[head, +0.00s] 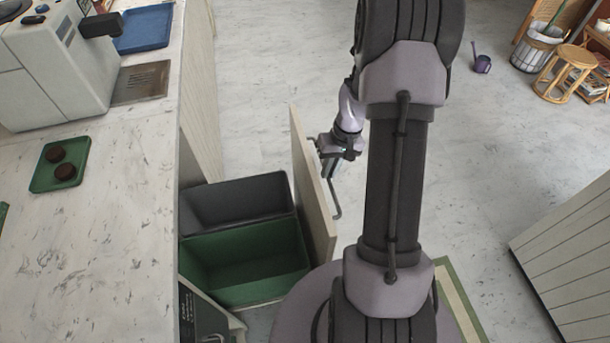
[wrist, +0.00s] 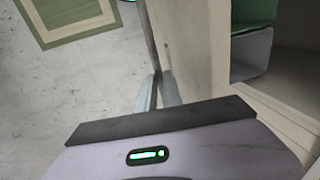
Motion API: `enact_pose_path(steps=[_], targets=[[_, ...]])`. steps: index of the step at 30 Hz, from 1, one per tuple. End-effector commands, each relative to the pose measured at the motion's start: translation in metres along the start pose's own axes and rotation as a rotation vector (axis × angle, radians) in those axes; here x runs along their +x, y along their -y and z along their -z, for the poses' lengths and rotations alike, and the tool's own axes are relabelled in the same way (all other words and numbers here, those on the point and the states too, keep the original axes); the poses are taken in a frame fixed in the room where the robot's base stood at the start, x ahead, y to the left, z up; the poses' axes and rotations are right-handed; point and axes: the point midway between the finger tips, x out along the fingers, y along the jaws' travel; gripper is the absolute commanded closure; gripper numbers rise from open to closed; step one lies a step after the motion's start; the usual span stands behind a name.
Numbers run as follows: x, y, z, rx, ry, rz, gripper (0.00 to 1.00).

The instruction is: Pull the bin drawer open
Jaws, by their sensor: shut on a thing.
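The bin drawer stands out from the counter, with its pale front panel (head: 313,190) well away from the cabinet. Inside it are a dark grey bin (head: 238,200) and a green bin (head: 245,262), both seemingly empty. A dark bar handle (head: 335,200) runs along the outer face of the front panel. My gripper (head: 329,165) is at the handle and shut on it. In the wrist view, the fingers (wrist: 158,92) close around the handle bar (wrist: 151,45) beside the drawer front (wrist: 185,50). A green bin and a grey bin edge also show there at upper right.
The counter (head: 110,220) at left carries a coffee machine (head: 60,60), a blue tray (head: 145,28) and a green tray (head: 45,178) with two dark round items. Marble floor is clear beyond the drawer. A panelled cabinet (head: 570,260) stands at right, and a stool (head: 565,65) far right.

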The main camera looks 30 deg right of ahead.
Motion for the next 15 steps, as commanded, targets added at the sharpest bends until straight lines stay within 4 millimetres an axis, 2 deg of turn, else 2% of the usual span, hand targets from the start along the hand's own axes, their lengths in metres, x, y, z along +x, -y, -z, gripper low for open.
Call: enact_pose_path(steps=[6,15], targets=[[-0.004,-0.022,0.0,0.001,0.001,0.0,1.0],[-0.005,-0.028,0.0,-0.001,0.001,0.0,1.0]])
